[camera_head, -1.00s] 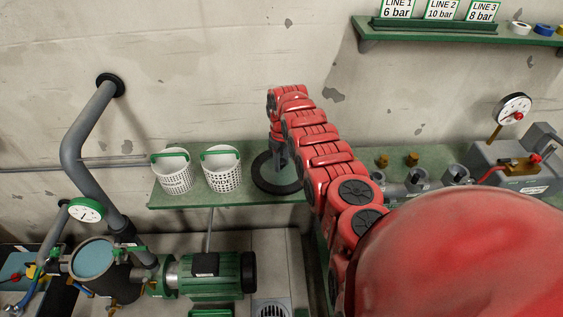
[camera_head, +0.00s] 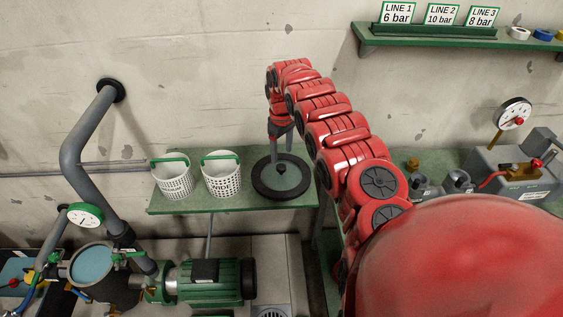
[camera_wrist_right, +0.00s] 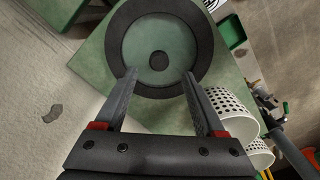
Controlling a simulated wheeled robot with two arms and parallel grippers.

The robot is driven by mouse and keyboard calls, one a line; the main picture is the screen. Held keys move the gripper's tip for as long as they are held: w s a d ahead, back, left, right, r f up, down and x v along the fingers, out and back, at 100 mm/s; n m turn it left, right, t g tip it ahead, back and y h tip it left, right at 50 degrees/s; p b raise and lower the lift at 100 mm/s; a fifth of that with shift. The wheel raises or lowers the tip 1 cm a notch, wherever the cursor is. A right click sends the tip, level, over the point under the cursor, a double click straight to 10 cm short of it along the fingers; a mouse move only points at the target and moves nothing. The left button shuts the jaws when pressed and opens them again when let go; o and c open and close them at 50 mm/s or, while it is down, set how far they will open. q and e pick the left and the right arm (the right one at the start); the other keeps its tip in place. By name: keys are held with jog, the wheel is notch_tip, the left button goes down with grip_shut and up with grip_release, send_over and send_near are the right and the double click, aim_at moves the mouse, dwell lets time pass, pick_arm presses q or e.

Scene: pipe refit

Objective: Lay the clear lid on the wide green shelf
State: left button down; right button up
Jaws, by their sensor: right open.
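The clear lid (camera_head: 285,182) has a thick black rim and a black knob. It lies flat on the right end of the wide green shelf (camera_head: 225,203), right of two white baskets. My right gripper (camera_head: 281,154) points down over it. In the right wrist view the lid (camera_wrist_right: 158,32) shows in front of the gripper (camera_wrist_right: 160,75). The two fingers are spread with nothing between them, and the knob appears beyond the tips, apart from them. My left gripper is not in view.
Two white perforated baskets (camera_head: 174,181) with green handles stand left of the lid. A green pump motor (camera_head: 208,283) and grey pipes are below and left. Fittings and a gauge (camera_head: 514,113) stand on the right bench. An upper shelf (camera_head: 460,38) holds line signs.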

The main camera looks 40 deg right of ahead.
aim_at(282, 166)
jog(key=shift+r+b, duration=0.45)
jog(key=shift+r, duration=1.7)
jog(key=shift+f, duration=0.1)
